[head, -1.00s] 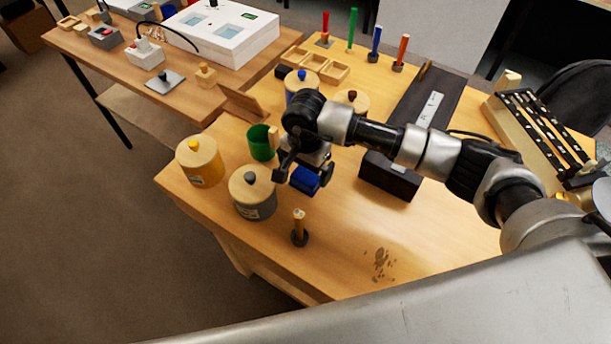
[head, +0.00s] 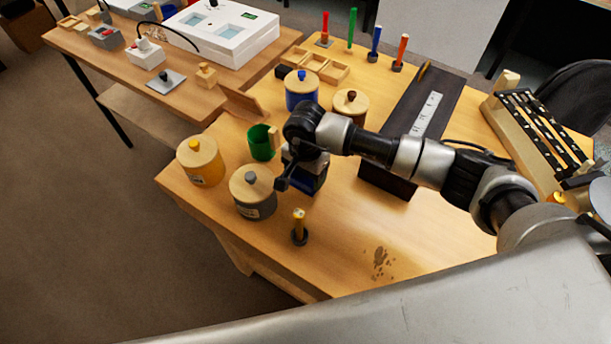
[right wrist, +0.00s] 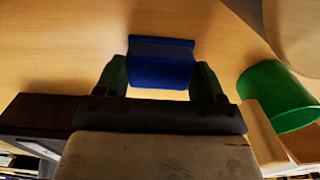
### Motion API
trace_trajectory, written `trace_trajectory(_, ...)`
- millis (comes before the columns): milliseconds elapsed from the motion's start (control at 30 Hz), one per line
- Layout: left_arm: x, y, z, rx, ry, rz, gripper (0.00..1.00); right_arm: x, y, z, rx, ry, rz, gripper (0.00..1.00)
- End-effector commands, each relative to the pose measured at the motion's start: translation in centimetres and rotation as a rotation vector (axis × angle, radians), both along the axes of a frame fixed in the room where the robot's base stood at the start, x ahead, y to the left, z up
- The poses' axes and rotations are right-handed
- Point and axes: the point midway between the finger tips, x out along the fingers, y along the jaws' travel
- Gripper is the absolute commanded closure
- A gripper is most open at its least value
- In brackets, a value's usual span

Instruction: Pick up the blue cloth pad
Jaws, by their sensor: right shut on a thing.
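The blue cloth pad (head: 307,184) is a small dark blue block, partly hidden under my right gripper (head: 301,178) in the head view. In the right wrist view the pad (right wrist: 160,62) sits between the two green-tipped fingers of my right gripper (right wrist: 160,80), which are shut on its sides. I cannot tell whether the pad touches the wooden table or is just above it. My left gripper is not in view.
A dark box (head: 388,180) is to the right. The table front is mostly clear, with a brown stain (head: 380,262).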

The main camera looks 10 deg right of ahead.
Motion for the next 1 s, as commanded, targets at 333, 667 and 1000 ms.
trace_trajectory(333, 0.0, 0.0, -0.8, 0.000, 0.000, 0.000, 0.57, 0.2, 0.0, 2.5, 0.001, -0.006, 0.001, 0.54)
trace_trajectory(667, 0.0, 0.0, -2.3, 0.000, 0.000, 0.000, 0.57, -4.3, -4.4, 7.5, -0.002, -0.005, -0.001, 0.54)
trace_trajectory(1000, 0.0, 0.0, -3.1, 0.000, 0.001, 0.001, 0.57, -8.0, -7.7, 10.6, 0.000, -0.001, 0.000, 0.54)
